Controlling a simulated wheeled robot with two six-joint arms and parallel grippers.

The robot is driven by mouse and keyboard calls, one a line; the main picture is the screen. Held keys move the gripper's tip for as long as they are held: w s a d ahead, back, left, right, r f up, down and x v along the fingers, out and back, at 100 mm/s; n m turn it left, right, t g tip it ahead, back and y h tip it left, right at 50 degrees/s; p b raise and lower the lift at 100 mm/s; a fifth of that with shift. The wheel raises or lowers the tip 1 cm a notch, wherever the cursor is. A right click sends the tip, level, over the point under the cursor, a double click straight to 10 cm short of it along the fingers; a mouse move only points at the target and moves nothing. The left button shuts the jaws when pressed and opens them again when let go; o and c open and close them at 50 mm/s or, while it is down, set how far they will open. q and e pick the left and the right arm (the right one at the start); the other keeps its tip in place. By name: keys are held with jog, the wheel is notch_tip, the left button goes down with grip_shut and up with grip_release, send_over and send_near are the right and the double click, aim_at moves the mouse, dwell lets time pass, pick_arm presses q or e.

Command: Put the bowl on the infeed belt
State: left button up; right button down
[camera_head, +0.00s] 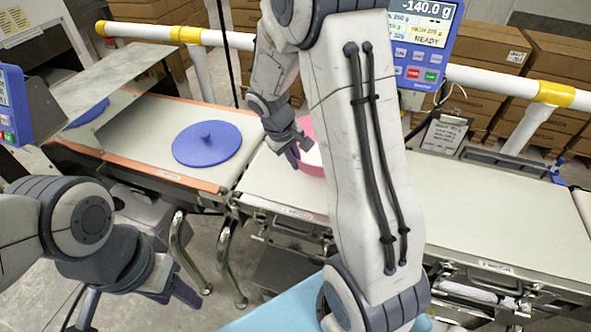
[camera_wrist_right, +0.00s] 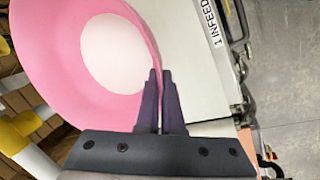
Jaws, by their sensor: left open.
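The pink bowl (camera_head: 307,166) is partly hidden behind my right arm in the head view, at the left end of the infeed belt (camera_head: 262,183). In the right wrist view the bowl (camera_wrist_right: 55,50) shows its pink wall and pale round middle. My right gripper (camera_head: 293,150) is shut on the bowl's rim, with its two dark fingertips (camera_wrist_right: 161,85) close together there. The belt's "1 INFEED" label (camera_wrist_right: 212,25) lies beside the bowl. Whether the bowl rests on the belt or hangs just above it, I cannot tell. My left gripper (camera_head: 137,300) is open and empty at the lower left.
A blue disc with a knob (camera_head: 207,143) lies on the orange-edged conveyor to the left. The weigh section (camera_head: 490,215) to the right looks clear. A display reading -140.0 g (camera_head: 425,40) stands behind. A white rail with yellow bands (camera_head: 185,34) runs along the back.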

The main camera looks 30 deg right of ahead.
jog(key=shift+a+f, duration=0.15)
jog(key=shift+f, duration=1.95)
jog(key=shift+f, duration=0.2)
jog(key=c, duration=1.1)
grip_release()
